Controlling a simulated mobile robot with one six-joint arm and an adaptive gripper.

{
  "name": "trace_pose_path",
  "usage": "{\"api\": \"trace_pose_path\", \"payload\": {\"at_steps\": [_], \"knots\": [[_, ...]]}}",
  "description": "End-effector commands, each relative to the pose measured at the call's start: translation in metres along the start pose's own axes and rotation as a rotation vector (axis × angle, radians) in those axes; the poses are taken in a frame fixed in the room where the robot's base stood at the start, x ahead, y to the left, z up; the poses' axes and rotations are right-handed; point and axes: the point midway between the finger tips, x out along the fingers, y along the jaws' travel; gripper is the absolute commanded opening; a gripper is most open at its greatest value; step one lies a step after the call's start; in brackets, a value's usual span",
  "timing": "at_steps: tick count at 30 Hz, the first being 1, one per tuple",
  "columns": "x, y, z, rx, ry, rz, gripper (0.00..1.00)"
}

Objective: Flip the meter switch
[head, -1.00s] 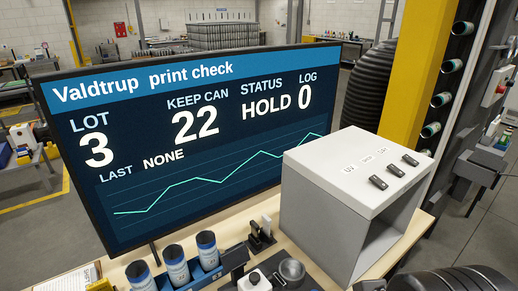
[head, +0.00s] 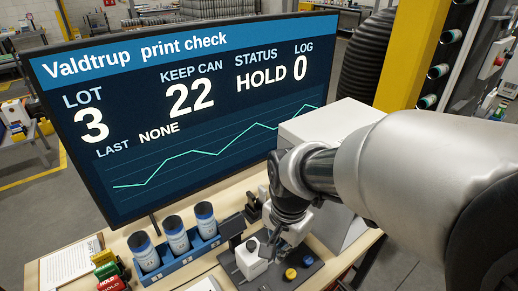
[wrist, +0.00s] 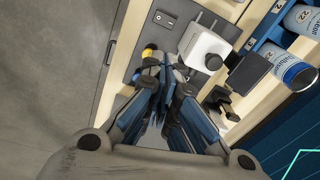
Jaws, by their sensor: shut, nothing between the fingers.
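The grey-white box (head: 322,124) stands right of the screen in the head view, and my arm covers most of it. My gripper (head: 272,260) points down in front of the box, over a dark panel (head: 312,270), shut and empty. In the wrist view its fingers (wrist: 165,75) are together beside a white block with a black knob (wrist: 205,47). A yellow button (wrist: 148,53) and a small grey rectangular fitting (wrist: 165,20) lie on that panel.
A blue rack (head: 187,262) holds 3 printed cans left of my gripper. The large screen (head: 180,120) reads HOLD, LOG 0, LAST NONE. Red and green blocks (head: 112,275) and a white sheet (head: 68,262) lie at the left. Floor is open beyond the bench edge.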

Motion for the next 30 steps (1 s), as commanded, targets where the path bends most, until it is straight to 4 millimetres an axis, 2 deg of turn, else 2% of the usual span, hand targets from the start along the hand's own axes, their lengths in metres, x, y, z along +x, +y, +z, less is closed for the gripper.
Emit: {"api": "trace_pose_path", "payload": {"at_steps": [1,6,10,23,26,30], "knots": [[0.012,-0.007,0.002,0.039,-0.014,0.022,0.0],[0.036,-0.023,0.005,0.151,-0.032,0.058,0.0],[0.044,-0.027,0.006,0.189,-0.037,0.071,0.0],[0.049,-0.027,0.006,0.196,-0.037,0.072,0.0],[0.059,-0.026,0.007,0.195,-0.038,0.073,0.0],[0.084,-0.024,0.008,0.195,-0.038,0.075,0.0]]}}
